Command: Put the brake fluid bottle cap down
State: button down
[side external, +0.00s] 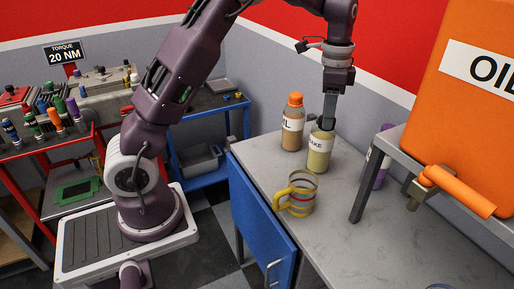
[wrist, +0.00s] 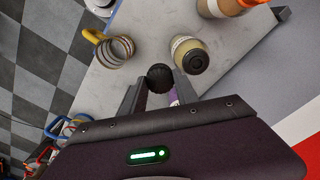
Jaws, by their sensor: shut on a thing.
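My gripper (wrist: 160,84) is shut on a round black ribbed cap (wrist: 159,77), held between the two fingertips.
An orange-capped bottle (side external: 293,125) stands close behind the brake fluid bottle. A striped mug with a yellow handle (side external: 299,196) stands nearer the front edge. A metal shelf (side external: 420,150) bears an orange oil container (side external: 458,80), with a purple bottle (side external: 383,170) beside it. The bench front right (side external: 390,240) is clear.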

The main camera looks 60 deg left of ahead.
jog(key=s+d+f+n, duration=0.1)
jog(key=s+f+n, duration=0.2)
jog(key=s+n, duration=0.1)
jog(key=m, duration=0.8)
send_near(254, 150)
notch_tip(254, 150, down, 5)
jog(key=shift+d+f, duration=0.2)
jog(key=shift+f, duration=0.25)
jog(key=shift+f, duration=0.1)
jog(key=c, duration=0.9)
grip_release()
jog(key=shift+c, duration=0.2)
